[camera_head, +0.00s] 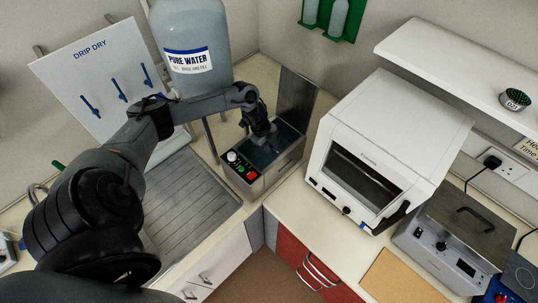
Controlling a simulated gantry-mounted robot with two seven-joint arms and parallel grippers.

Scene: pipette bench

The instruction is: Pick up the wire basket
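My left gripper (266,141) points down into the open metal bath (281,161) at the back corner of the bench. Its fingers are small and dark against the bath's dark inside, so I cannot tell whether they are open or shut. I cannot make out a wire basket; the inside of the bath is dark and partly covered by my gripper. My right gripper is not in view.
A water bottle (190,25) and a drip-dry board (85,62) stand behind my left arm. A draining board (190,195) lies left of the bath. A white oven (385,140) stands close on its right. A raised lid (297,98) backs the bath.

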